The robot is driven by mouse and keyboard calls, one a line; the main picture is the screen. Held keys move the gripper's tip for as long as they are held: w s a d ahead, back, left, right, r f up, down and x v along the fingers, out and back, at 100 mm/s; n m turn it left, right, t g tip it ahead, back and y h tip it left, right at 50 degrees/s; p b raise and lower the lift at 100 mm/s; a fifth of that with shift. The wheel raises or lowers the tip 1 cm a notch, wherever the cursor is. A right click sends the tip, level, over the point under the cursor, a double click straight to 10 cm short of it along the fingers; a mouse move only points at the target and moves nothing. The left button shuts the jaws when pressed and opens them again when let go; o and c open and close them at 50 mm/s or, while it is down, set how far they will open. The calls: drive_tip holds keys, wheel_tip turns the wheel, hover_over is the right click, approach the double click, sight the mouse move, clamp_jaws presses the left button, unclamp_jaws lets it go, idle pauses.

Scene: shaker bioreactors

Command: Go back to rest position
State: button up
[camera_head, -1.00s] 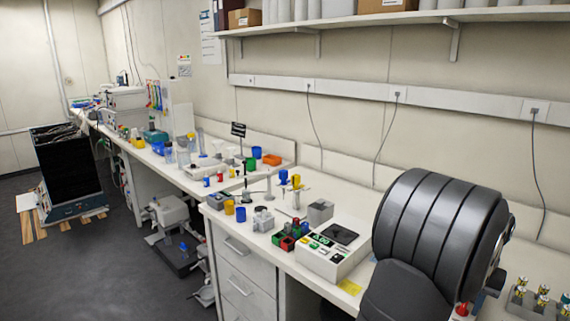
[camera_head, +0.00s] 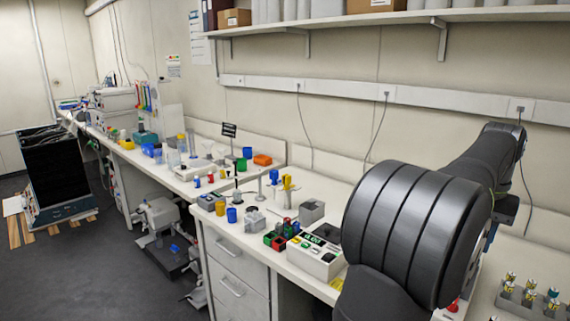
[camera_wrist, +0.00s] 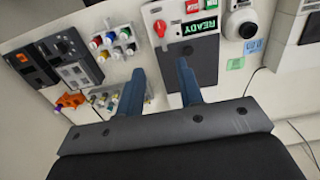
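My gripper (camera_wrist: 158,82) shows in the wrist view as two blue fingers standing well apart. It is open, with nothing between the fingertips. Below the fingers in that view is a white device with a dark plate (camera_wrist: 203,62), a red knob (camera_wrist: 159,28) and a READY display (camera_wrist: 196,28). In the head view my dark arm fills the right side, and the gripper itself is not visible there.
In the head view a rack with several vials (camera_head: 528,301) stands at the lower right, near my arm. A white device (camera_head: 314,260) and coloured blocks sit left of it on the bench. The wrist view also shows a rack of capped vials (camera_wrist: 113,42) and orange parts (camera_wrist: 70,100).

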wheel_tip(320, 180, down, 17)
drive_tip(key=shift+f, duration=0.15)
drive_tip(key=m, duration=0.5)
drive_tip(key=shift+m, duration=2.5)
drive_tip(key=shift+r, duration=0.2)
wheel_tip(320, 180, up, 17)
drive_tip(key=n, duration=0.9)
wheel_tip(320, 180, down, 17)
drive_tip(key=shift+f, duration=0.1)
